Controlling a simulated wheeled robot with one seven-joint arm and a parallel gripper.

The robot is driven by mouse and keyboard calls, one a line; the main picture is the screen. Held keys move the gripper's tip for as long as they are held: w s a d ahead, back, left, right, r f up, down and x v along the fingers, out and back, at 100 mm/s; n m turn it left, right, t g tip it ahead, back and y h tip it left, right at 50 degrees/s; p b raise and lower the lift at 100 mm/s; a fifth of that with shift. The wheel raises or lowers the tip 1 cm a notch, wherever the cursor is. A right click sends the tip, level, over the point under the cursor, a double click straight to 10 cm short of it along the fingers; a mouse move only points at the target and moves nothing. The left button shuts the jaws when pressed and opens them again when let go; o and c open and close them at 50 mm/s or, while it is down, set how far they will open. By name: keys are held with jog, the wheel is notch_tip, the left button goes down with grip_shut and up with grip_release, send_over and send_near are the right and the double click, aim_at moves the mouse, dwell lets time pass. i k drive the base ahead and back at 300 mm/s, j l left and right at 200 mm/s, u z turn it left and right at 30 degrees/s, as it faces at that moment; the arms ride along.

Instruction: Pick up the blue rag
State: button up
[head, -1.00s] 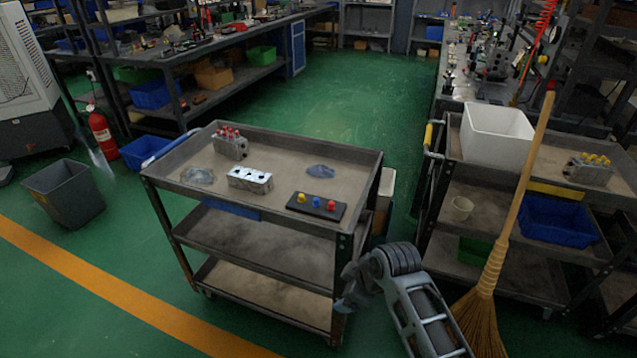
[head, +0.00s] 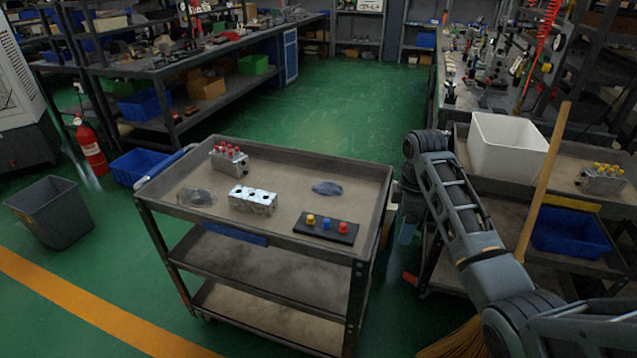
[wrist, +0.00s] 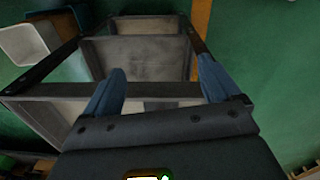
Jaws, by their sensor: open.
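My gripper (head: 407,232) hangs just right of the cart, apart from the rag and partly hidden behind my arm. In the wrist view my gripper (wrist: 160,80) shows two blue fingers spread apart with nothing between them. The cart's shelves (wrist: 137,50) lie beyond the fingers; I cannot make out the rag there.
A second cart with a white bin (head: 506,145) and a leaning broom (head: 543,185) stand at right.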

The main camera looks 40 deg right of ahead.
aim_at(325, 188)
jog(key=i, duration=1)
